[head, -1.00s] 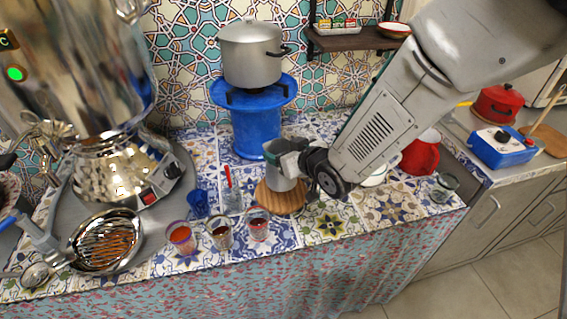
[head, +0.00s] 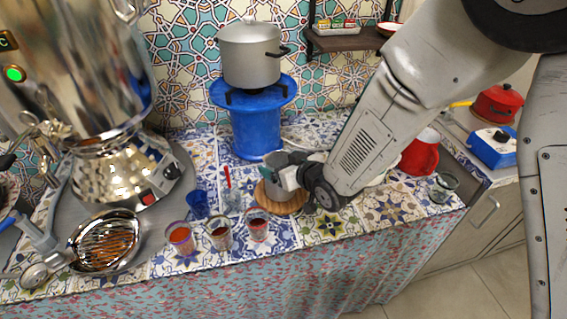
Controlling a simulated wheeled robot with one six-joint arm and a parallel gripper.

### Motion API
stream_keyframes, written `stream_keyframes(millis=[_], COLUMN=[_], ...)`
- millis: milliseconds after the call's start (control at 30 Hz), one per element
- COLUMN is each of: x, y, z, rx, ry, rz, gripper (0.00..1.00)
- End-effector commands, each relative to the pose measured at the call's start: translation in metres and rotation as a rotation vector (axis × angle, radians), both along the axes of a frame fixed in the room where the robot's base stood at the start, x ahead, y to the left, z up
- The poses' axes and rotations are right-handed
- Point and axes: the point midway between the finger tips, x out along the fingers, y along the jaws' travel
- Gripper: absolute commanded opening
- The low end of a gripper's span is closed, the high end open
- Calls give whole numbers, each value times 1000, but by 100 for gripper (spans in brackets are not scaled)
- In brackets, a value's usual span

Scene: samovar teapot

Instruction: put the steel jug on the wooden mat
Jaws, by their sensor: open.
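The steel jug (head: 272,174) is a small grey metal vessel standing upright on the round wooden mat (head: 287,208), as far as the view shows. The mat lies on the tiled counter in front of the blue stand. My gripper (head: 287,178) is at the jug's right side, open, with its fingers close around or beside the jug. The jug's right part is hidden by the gripper, and I cannot tell whether the fingers touch it.
A glass of red drink (head: 257,226) stands just in front of the mat, with other glasses to its left. The blue stand (head: 254,125) bears a large pot (head: 250,55) behind. The big samovar (head: 110,175) fills the left.

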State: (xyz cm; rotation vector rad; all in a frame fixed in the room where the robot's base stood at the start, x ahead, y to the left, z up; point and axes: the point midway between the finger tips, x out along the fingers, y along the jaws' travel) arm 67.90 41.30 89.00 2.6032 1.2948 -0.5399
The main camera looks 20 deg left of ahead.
Motion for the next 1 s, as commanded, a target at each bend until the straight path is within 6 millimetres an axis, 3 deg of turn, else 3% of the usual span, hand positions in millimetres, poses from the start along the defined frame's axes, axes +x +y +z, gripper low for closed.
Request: stream_keyframes(millis=[167,633,1000], x=[-5,-57,-67], y=[-7,-75,-88], z=[7,44,51], rx=[1,1,0], ry=[-1,0,0], rz=[-1,-1,0], gripper=[90,90,90])
